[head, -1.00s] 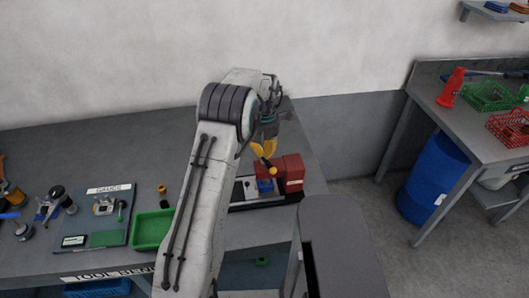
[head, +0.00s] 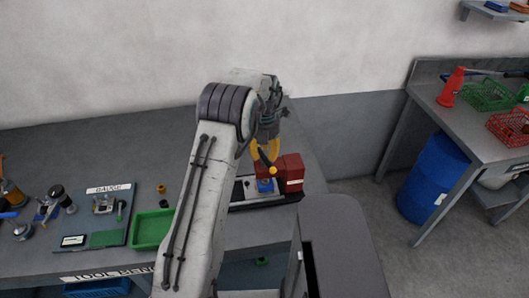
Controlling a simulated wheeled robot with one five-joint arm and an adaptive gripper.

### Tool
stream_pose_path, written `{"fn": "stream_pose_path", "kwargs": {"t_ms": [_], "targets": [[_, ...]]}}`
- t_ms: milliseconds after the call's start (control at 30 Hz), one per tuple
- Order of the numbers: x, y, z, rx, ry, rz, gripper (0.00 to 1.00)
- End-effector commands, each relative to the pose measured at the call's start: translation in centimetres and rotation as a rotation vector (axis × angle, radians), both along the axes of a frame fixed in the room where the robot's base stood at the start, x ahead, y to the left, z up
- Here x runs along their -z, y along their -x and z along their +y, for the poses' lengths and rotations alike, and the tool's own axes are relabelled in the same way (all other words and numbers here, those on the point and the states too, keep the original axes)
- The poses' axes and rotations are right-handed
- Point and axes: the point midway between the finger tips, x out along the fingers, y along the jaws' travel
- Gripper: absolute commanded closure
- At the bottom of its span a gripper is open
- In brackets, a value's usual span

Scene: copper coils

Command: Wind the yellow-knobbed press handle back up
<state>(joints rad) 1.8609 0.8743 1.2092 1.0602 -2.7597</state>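The press is a red block-like machine (head: 291,172) on a dark base at the right end of the tool bench. Its yellow knob (head: 272,170) shows at the end of a short dark handle, in front of the red body. My gripper (head: 265,152) has yellow fingers and points down just above and behind the knob. The two fingers look spread apart, with the handle's upper part near or between them. I cannot tell whether either finger touches it. My arm hides part of the bench left of the press. A small blue piece (head: 265,186) lies at the press's foot.
A green tray (head: 152,230) and a gauge board (head: 103,215) lie on the bench to the left. A wall stands close behind the bench. A blue barrel (head: 434,180) and a second bench (head: 470,130) are at the right, with floor between.

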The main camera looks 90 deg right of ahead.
Motion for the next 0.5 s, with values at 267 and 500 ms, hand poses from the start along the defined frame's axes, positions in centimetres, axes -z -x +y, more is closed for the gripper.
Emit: {"fn": "stream_pose_path", "kwargs": {"t_ms": [267,500], "targets": [[0.0,0.0,0.0,0.0,0.0,0.0,0.6],[-1.2,0.0,0.0,0.0,0.001,0.001,0.6]]}}
